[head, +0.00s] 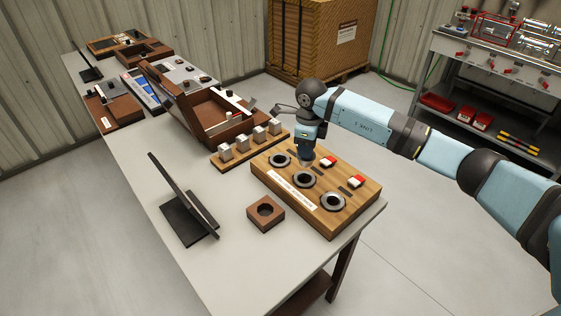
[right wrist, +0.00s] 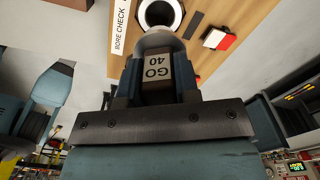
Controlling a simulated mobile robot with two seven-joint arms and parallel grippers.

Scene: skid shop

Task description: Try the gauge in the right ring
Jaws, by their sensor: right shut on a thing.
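My right gripper (head: 306,150) is shut on a silver gauge (right wrist: 158,42) with a label reading GO 40. It hangs over the wooden bore-check board (head: 258,172) near its back edge. The board carries three dark-bored rings: a back-left ring (head: 280,160), a middle ring (head: 304,179) and a front-right ring (head: 333,201). In the right wrist view the gauge's end lies right by one ring (right wrist: 160,12); whether it is above or inside the bore I cannot tell. My left gripper is not in view.
Red-and-white pieces (head: 356,181) lie on the board's right side. A wooden rack (head: 229,164) with several metal blocks stands behind. A brown block with a round hole (head: 265,212) and a dark stand (head: 185,218) are in front. The table's front is mostly clear.

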